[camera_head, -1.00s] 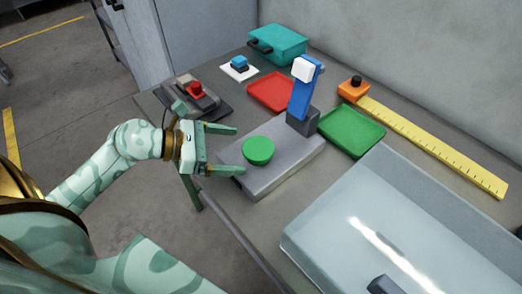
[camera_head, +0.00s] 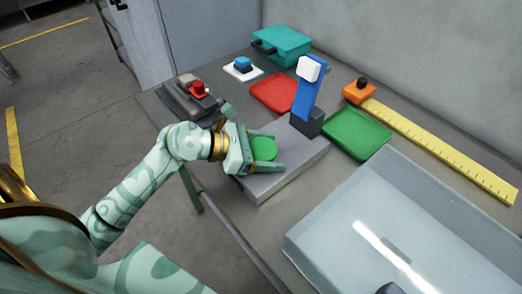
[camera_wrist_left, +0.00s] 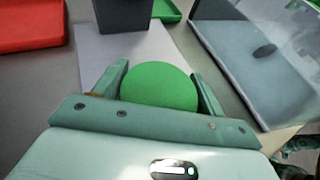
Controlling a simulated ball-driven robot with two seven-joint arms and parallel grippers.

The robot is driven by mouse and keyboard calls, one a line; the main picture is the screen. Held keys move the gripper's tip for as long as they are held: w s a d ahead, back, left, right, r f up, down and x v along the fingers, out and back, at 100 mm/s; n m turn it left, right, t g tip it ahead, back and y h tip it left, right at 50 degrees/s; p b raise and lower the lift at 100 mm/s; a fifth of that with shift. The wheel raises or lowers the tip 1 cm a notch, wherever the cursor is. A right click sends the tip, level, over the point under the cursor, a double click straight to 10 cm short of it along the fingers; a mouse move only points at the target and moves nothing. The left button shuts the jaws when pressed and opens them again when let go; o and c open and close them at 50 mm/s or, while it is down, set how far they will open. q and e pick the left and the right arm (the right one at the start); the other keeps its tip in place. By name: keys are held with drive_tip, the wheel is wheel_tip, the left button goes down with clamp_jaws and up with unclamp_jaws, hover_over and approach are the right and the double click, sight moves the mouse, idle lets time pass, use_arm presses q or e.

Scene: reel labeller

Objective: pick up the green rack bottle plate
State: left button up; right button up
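The green plate (camera_head: 263,149) is a round green disc on the grey base of the labeller (camera_head: 290,170), in front of its blue upright arm (camera_head: 306,95). My left gripper (camera_head: 280,152) is around the disc, with one finger on either side. In the left wrist view the disc (camera_wrist_left: 160,86) sits between the two open fingers (camera_wrist_left: 160,80), close to the palm. Small gaps seem to show beside the fingers; I cannot tell whether either touches it.
A red tray (camera_head: 275,92) and a green tray (camera_head: 357,134) lie behind the labeller. A clear cover (camera_head: 370,220) stands at the right. A yellow ruler (camera_head: 440,150), teal box (camera_head: 282,44) and red-button device (camera_head: 192,98) are also on the table.

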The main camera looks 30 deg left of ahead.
use_arm(q)
drive_tip(key=c, duration=0.6)
drive_tip(key=shift+r, duration=0.15)
